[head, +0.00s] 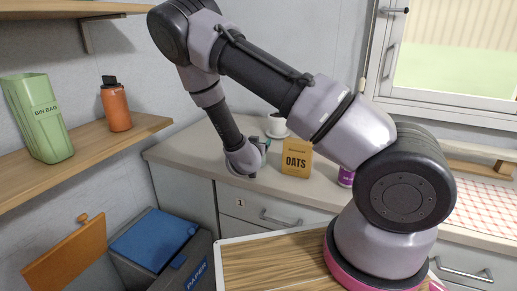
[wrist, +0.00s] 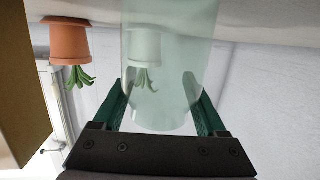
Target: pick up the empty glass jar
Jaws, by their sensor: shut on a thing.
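The clear, pale green-tinted glass jar (wrist: 165,70) stands out in the middle of the wrist view, which is upside down. Nothing shows inside it; a pot behind shows through its wall. My gripper (wrist: 158,95) has its two green fingers on either side of the jar and is shut on it. In the head view, my gripper (head: 262,146) is over the counter, left of the oats box. I cannot make out the jar there, and I cannot tell whether its base touches the counter.
The yellow oats box (head: 296,158) stands close to the right of my gripper on the counter (head: 190,148). A white cup-like thing (head: 277,126) is behind. A terracotta pot with a plant (wrist: 70,42) shows in the wrist view. A wooden shelf (head: 140,130) is at left.

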